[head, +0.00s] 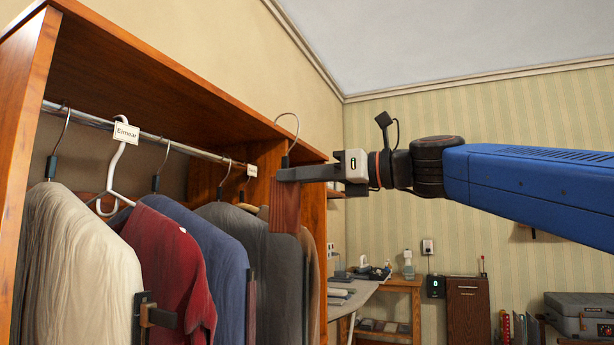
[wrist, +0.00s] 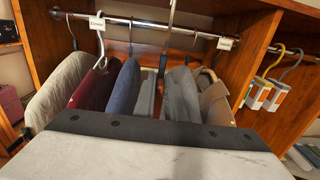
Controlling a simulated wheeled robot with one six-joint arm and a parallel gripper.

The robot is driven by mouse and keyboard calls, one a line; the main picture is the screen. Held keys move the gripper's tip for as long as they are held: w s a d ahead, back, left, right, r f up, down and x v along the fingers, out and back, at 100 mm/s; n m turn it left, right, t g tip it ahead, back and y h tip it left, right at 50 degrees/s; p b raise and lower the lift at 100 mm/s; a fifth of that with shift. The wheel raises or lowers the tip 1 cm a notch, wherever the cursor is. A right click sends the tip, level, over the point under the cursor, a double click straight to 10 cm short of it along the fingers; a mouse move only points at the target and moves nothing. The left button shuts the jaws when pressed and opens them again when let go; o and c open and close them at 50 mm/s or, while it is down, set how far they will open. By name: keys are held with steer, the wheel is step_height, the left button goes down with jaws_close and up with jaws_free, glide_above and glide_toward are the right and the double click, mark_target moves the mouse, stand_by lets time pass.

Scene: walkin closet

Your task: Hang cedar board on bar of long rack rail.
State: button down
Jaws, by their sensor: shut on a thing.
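The cedar board (head: 285,207) is a reddish-brown slat with a dark collar and a wire hook (head: 296,122) on top. My gripper (head: 300,174) is shut on it near the collar and holds it upright at the right front edge of the wardrobe. The metal rail (head: 185,149) runs under the wardrobe's top; it also shows in the wrist view (wrist: 150,25). In the head view the hook stands to the right of the rail's visible part, apart from it.
Several garments hang on the rail, including a cream one (head: 80,270) and a red one (head: 175,255). A white hanger (head: 115,170) and a tag (head: 126,132) hang there too. In the wrist view, a divider (wrist: 255,55) separates another bay with yellow and grey hangers (wrist: 275,62).

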steer(key=f+x, duration=0.3)
steer(key=x, duration=2.2)
stand_by(1.2)
steer(key=c, duration=1.7)
jaws_free()
steer(key=shift+c, duration=0.2)
steer(key=shift+s+d, duration=0.1)
